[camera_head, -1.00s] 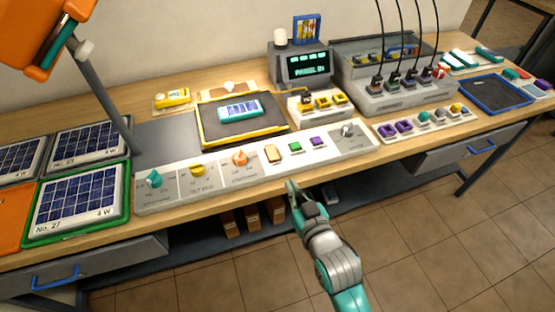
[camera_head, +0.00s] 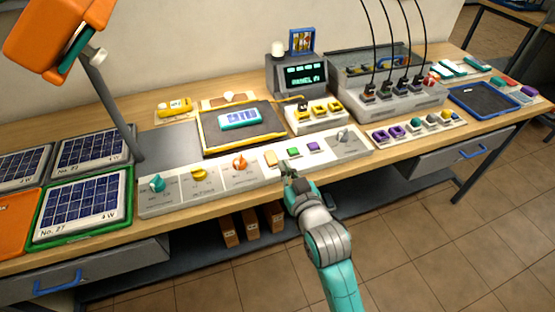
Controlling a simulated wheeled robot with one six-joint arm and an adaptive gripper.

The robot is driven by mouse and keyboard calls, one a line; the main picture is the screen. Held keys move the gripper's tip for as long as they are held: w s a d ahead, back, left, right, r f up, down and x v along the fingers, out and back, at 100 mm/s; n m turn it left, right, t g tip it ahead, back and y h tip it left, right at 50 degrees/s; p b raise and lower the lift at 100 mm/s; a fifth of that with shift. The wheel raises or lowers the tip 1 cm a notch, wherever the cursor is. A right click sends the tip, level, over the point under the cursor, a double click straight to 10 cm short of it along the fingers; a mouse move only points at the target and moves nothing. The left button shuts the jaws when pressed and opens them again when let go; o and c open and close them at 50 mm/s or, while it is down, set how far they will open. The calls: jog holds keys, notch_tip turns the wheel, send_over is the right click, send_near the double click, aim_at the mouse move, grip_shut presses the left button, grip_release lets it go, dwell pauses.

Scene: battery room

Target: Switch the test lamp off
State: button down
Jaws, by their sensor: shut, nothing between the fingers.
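The test lamp (camera_head: 58,32) has an orange head on a grey post at the upper left; I cannot tell whether it is lit. The white control panel (camera_head: 213,186) runs along the bench's front edge. It carries a teal knob (camera_head: 157,182), a yellow knob (camera_head: 199,173), an orange knob (camera_head: 239,162), a cream rocker switch (camera_head: 270,158), a green button (camera_head: 293,152) and a purple button (camera_head: 312,146). My gripper (camera_head: 286,168) is shut and empty at the panel's front edge, just right of the rocker and below the green button. Contact cannot be told.
Larger solar panels (camera_head: 84,205) lie at left. A display unit (camera_head: 305,77) and a grey box with cables (camera_head: 395,108) stand behind. Free floor (camera_head: 450,240) is at right.

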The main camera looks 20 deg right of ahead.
send_over(273, 159)
jog(key=shift+s+f, duration=0.25)
jog(key=shift+f, duration=0.25)
notch_tip(273, 159, down, 2)
jog(key=shift+f, duration=0.25)
jog(key=shift+w+f, duration=0.2)
jog(key=shift+f, duration=0.6)
